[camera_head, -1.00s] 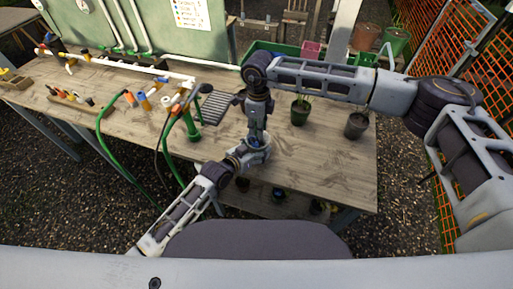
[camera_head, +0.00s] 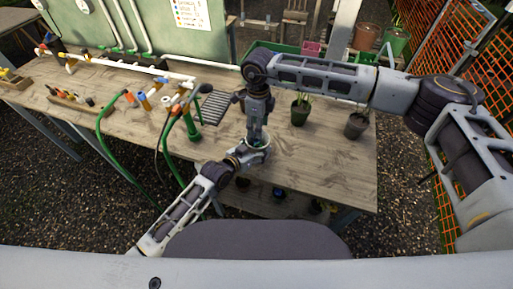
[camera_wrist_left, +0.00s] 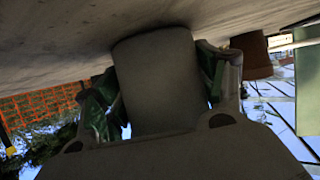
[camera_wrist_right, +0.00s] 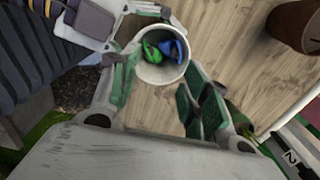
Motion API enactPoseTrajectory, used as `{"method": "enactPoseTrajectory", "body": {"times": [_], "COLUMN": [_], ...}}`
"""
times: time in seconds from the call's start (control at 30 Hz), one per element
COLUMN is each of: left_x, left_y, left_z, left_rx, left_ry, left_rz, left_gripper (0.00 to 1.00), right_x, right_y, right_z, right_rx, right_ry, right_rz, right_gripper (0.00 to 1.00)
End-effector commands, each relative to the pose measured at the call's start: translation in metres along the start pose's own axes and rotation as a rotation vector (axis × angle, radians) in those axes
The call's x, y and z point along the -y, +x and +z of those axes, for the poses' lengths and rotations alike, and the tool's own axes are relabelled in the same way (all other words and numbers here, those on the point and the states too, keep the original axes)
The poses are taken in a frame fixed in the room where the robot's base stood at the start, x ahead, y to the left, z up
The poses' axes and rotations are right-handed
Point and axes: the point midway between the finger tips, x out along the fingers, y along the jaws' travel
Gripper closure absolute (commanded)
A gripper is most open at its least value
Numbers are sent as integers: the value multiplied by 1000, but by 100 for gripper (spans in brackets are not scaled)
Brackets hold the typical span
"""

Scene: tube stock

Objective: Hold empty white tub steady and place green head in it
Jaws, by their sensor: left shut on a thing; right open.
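The white tub (camera_head: 265,141) stands near the table's front edge, partly hidden by my arms. My left gripper (camera_head: 249,153) is shut on it from the front; in the left wrist view the tub's wall (camera_wrist_left: 160,80) fills the space between the fingers. In the right wrist view I look down into the tub (camera_wrist_right: 160,76). A green head (camera_wrist_right: 151,52) and a blue piece (camera_wrist_right: 176,49) are inside it. My right gripper (camera_wrist_right: 160,88) is open and empty above the tub, fingers apart.
A grey slotted tray (camera_head: 215,106), green hoses and several fittings lie to the left.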

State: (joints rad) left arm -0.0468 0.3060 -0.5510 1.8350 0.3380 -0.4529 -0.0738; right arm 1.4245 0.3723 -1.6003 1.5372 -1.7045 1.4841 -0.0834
Motion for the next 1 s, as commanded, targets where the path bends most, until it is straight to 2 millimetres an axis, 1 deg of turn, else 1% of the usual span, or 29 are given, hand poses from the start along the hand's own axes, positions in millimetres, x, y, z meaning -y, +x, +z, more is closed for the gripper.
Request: {"method": "enactPoseTrajectory", "body": {"times": [0.4,0.6,0.8,1.0], "left_x": [0,0,0,0], "left_y": [0,0,0,0], "left_z": [1,1,1,1], "left_rx": [2,2,2,2], "left_ry": [-1,-1,-1,-1], "left_rz": [0,0,0,0], "left_gripper": [53,53,53,53], "right_x": [0,0,0,0], "right_y": [-60,-86,-101,-104], "right_z": [1,0,0,0], "right_rx": [2,2,0,0], "right_ry": [-1,-1,-1,-1], "right_rz": [-1,-1,0,0], "right_gripper": [53,53,53,53]}}
